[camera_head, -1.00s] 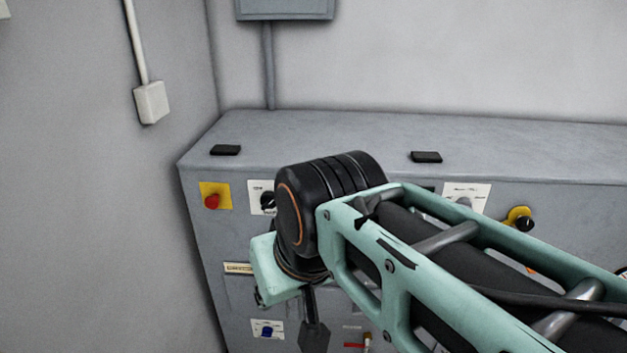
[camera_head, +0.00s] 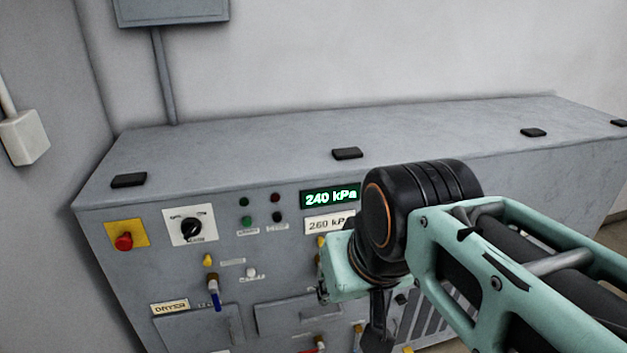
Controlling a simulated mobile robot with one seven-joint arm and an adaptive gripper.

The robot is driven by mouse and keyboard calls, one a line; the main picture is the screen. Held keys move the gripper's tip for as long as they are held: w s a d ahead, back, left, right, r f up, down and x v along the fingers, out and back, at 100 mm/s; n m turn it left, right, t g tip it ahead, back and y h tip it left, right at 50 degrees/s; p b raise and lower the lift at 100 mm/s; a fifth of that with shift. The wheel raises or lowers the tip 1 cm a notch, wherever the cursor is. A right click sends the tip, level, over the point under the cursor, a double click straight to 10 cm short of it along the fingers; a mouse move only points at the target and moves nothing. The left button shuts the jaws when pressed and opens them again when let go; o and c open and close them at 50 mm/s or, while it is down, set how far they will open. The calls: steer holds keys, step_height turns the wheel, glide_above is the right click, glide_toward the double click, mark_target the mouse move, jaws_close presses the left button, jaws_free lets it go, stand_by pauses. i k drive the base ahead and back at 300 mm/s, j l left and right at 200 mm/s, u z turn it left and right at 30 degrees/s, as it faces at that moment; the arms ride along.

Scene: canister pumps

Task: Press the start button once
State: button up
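The grey control cabinet (camera_head: 232,271) stands against the wall. Its front has a green button (camera_head: 248,221) beside a dark button (camera_head: 277,216), each over a small label I cannot read; which one is start is not legible. A dark green lamp (camera_head: 244,202) and a dark red lamp (camera_head: 275,198) sit above them. My gripper (camera_head: 378,335) points down in front of the cabinet, right of and below the buttons, partly hidden by my wrist and cut by the frame's lower edge. Its opening does not show clearly.
A red button on a yellow plate (camera_head: 124,241) and a black rotary switch (camera_head: 191,229) are at the left. The lit display (camera_head: 331,197) reads 240 kPa. A blue-handled valve (camera_head: 215,294) sits lower. Space before the two buttons is clear.

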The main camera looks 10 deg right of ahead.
mark_target(247, 221)
steer(key=k+l+z, duration=0.15)
steer(key=k+z, duration=0.3)
steer(key=k+l, duration=0.35)
steer(key=k, duration=0.2)
